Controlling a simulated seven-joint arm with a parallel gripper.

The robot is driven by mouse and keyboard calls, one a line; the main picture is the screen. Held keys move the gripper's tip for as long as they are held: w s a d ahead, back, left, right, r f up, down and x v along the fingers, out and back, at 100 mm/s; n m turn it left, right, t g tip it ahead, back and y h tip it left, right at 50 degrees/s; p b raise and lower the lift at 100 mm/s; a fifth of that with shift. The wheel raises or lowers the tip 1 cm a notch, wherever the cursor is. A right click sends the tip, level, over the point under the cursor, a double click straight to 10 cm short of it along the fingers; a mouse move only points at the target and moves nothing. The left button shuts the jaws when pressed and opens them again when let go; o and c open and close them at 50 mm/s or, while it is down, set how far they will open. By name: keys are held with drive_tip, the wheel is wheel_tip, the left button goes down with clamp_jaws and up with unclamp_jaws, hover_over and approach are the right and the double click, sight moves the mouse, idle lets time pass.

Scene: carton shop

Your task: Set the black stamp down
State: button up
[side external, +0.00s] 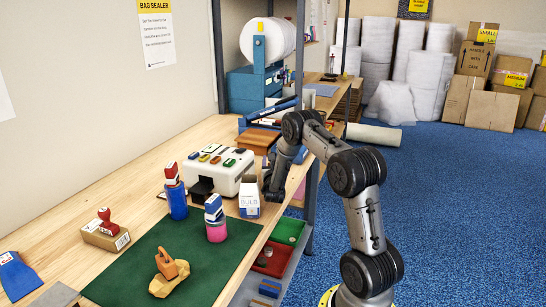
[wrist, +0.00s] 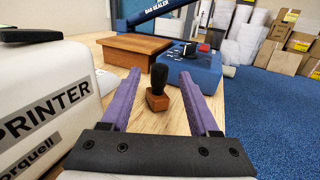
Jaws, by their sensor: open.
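The black stamp (wrist: 159,84), a black handle on a small brown wooden block, stands upright on the wooden table in the wrist view. My gripper (wrist: 160,74) is open, with one purple finger on each side of the stamp and visible gaps between them. The stamp seems to rest on the table. In the side view my gripper (side external: 272,188) is low over the table, beside the white printer and the bulb box. I cannot make out the stamp there; my arm or the objects around it hide it.
The white printer (side external: 222,166) is close on the left; it also fills the left of the wrist view (wrist: 45,105). A brown wooden box (wrist: 133,48) and a blue device (wrist: 190,75) stand beyond the stamp. The bulb box (side external: 249,197) and green mat (side external: 205,255) are nearer the side camera.

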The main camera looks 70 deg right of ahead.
drive_tip(key=v, duration=0.7)
drive_tip(key=s+a+r+m+g+y, duration=0.1)
drive_tip(key=s+a+r+m+g, duration=0.35)
drive_tip(key=r+m, duration=0.25)
drive_tip(key=s+a+r+m+g+y, duration=0.1)
drive_tip(key=s+a+r+m+g, duration=0.3)
drive_tip(key=s+r+m, duration=0.25)
drive_tip(key=s+a+m+t+y, duration=0.2)
drive_tip(key=a+y, duration=0.3)
drive_tip(key=a, duration=0.5)
drive_tip(key=s+a+m+t+y, duration=0.2)
drive_tip(key=s+a+m+y, duration=0.1)
drive_tip(key=a, duration=0.8)
drive_tip(key=s+a+m+t+y, duration=0.3)
drive_tip(key=a+y, duration=0.3)
drive_tip(key=a, duration=0.5)
drive_tip(key=shift+r+m+y, duration=0.3)
drive_tip(key=shift+r+m, duration=0.1)
drive_tip(key=shift+m, duration=0.15)
drive_tip(key=shift+a, duration=0.15)
